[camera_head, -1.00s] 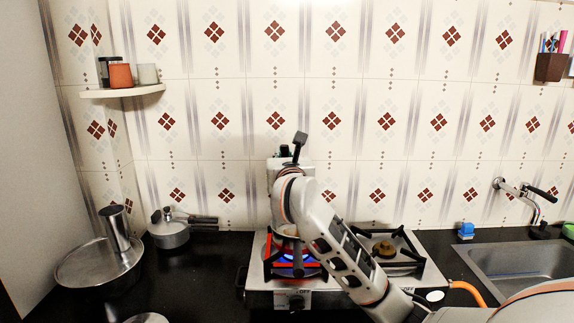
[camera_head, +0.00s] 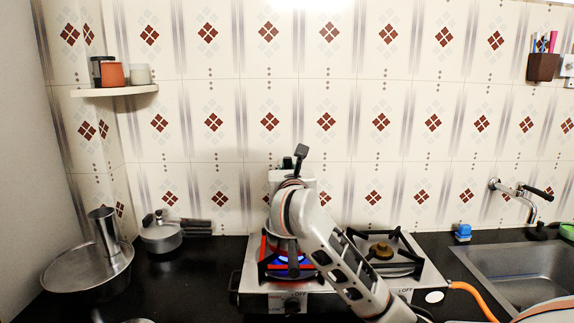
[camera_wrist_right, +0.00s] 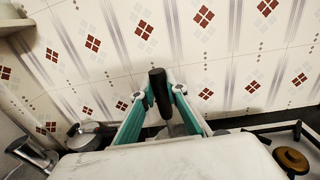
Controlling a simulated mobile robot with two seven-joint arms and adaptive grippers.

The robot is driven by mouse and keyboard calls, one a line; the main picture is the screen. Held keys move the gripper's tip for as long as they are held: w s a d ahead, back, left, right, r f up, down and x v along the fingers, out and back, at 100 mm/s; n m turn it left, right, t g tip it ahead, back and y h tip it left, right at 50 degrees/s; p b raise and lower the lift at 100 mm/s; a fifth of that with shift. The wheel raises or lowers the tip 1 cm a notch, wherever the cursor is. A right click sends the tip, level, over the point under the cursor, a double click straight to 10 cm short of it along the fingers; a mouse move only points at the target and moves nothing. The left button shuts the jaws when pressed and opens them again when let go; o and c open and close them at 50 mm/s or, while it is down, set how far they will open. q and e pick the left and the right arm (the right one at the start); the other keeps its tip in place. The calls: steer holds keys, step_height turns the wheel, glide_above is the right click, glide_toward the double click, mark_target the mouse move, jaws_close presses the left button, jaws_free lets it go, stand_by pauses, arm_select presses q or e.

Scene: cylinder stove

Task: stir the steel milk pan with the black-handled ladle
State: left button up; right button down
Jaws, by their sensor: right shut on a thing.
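My right gripper (camera_wrist_right: 160,96) is shut on the upright black handle of the ladle (camera_wrist_right: 158,86), with one green-sided finger on each side of it. In the head view the ladle's black handle top (camera_head: 301,151) sticks up above my right wrist, over the left side of the stove. The bowl of the ladle is hidden. A grey metal part on the left burner, seemingly the steel milk pan (camera_head: 281,243), shows only in a small piece behind my right arm. I cannot tell whether the ladle is inside it. My left gripper is not in view.
The stove (camera_head: 258,299) has a blue flame on its left burner; its right burner (camera_head: 381,251) is bare. A lidded cooker (camera_head: 160,236) and a wide steel pot (camera_head: 80,276) stand left. A sink (camera_head: 515,272) is right. A shelf (camera_head: 112,91) holds cups.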

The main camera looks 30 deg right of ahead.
steer(key=shift+f+b, duration=1.4)
steer(key=shift+f, duration=1.2)
steer(key=shift+f+b, duration=0.35)
steer(key=shift+f, duration=0.25)
